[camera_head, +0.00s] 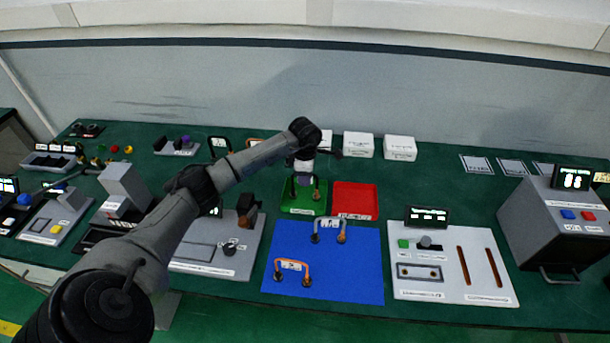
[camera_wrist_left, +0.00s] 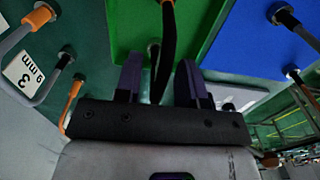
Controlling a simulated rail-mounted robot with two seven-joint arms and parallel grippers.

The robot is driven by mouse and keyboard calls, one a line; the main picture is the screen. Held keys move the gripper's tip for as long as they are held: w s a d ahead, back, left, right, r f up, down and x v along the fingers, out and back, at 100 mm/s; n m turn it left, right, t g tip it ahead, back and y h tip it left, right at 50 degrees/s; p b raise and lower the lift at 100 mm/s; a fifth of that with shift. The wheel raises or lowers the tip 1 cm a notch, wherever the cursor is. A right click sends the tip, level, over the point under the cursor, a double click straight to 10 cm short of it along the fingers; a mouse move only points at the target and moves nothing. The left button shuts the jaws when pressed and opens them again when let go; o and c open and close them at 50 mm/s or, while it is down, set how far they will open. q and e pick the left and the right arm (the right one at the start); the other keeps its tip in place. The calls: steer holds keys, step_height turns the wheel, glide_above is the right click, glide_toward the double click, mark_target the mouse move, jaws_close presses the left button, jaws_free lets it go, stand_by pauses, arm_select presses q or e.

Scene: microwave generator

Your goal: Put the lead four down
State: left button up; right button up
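My left gripper (camera_head: 303,181) points down over the green tray (camera_head: 291,210). In the left wrist view its two dark fingers (camera_wrist_left: 160,68) stand apart, with a visible gap. A dark curved lead (camera_wrist_left: 168,42) with an orange end passes between them, over the green tray floor; its copper-coloured end (camera_head: 317,194) shows in the head view at the tray. The lead's number is hidden, and I cannot tell whether it touches the tray floor. My right gripper is in no view.
A red tray (camera_head: 356,200) adjoins the green one on the right. The blue mat (camera_head: 345,275) in front carries a grey lead (camera_head: 330,225) and an orange lead (camera_head: 292,265). White boxes (camera_head: 358,145) stand behind. A lead tagged 3 (camera_wrist_left: 50,82) shows in the wrist view.

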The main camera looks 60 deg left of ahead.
arm_select(q)
steer(key=shift+r, duration=0.3)
step_height(320, 180, up, 10)
steer(key=shift+r+p, duration=0.25)
steer(key=shift+p, duration=0.15)
steer(key=shift+r, duration=0.6)
steer(key=shift+r, duration=0.1)
